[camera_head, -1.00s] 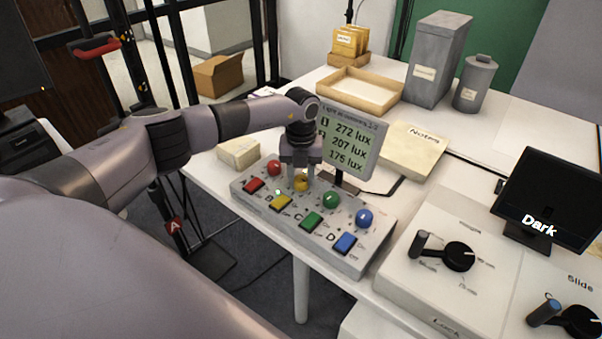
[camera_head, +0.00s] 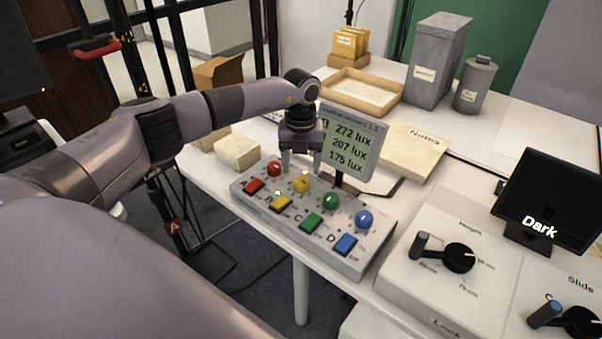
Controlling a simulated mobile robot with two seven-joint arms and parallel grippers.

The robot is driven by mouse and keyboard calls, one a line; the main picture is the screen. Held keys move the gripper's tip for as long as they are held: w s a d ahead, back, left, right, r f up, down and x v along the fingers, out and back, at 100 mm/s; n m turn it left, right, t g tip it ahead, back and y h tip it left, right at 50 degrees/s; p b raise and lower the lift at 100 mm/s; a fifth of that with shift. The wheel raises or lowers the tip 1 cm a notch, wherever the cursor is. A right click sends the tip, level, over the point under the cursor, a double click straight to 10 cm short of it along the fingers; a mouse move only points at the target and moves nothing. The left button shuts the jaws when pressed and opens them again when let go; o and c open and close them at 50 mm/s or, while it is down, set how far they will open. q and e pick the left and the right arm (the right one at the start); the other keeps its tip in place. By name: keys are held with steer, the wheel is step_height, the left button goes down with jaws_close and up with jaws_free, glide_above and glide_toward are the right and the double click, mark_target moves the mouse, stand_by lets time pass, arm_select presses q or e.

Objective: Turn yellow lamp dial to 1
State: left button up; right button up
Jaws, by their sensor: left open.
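The yellow lamp dial (camera_head: 301,184) is the second round knob on the grey control box (camera_head: 266,217), between the red dial (camera_head: 274,168) and the green dial (camera_head: 330,200). My left gripper (camera_head: 301,170) is open, pointing down above and slightly behind the yellow dial. Its fingers are spread and appear apart from the dial. The dial's scale marks are too small to read. A yellow button (camera_head: 280,203) sits in front of it. The screen (camera_head: 352,144) behind reads 272, 207 and 175 lux. My right gripper is not in view.
The blue dial (camera_head: 364,219) is at the box's right end. Right of the box are a white panel with a black knob (camera_head: 459,257) and a black display (camera_head: 549,199) reading "Dark". A small cream box (camera_head: 237,152) stands left of my gripper. A notes pad (camera_head: 410,150) lies behind.

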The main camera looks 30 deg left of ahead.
mark_target(300, 180)
arm_select(q)
steer(key=shift+r, duration=1.6)
steer(key=shift+s, duration=0.1)
